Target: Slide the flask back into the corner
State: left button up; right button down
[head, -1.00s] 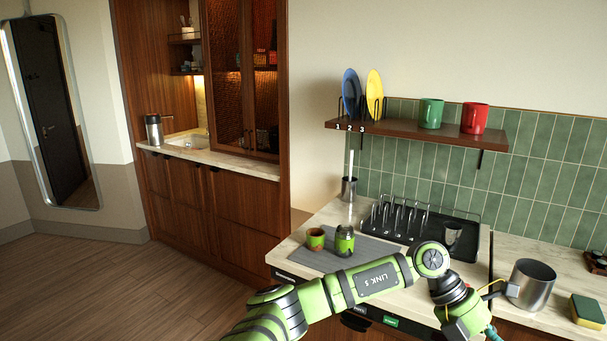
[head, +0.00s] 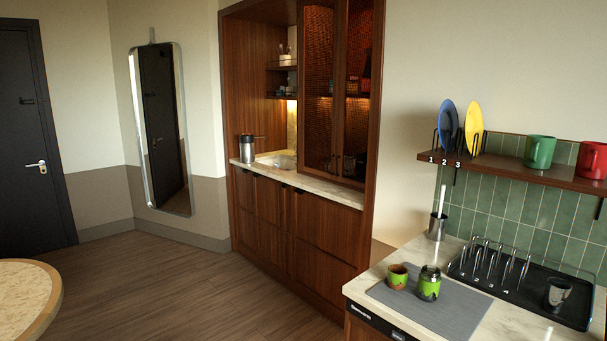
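A silver cylindrical flask (head: 247,148) with a dark top stands upright on the pale far counter (head: 318,187), near its left end and left of the sink (head: 276,160). It looks apart from the wood panel behind it, but the exact gap to the corner is too small to tell. Neither of my grippers is in the head view, so nothing of mine is near the flask.
A round table edge (head: 45,305) is at the lower left. Open wooden floor (head: 190,285) lies before the far cabinet. The near counter at right holds a grey mat (head: 455,315) with two green-brown vessels, and a black dish rack (head: 560,310).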

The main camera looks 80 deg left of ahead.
aim_at(247, 142)
jog(key=i+j+u, duration=0.15)
jog(key=i+j, duration=0.85)
jog(key=i, duration=0.15)
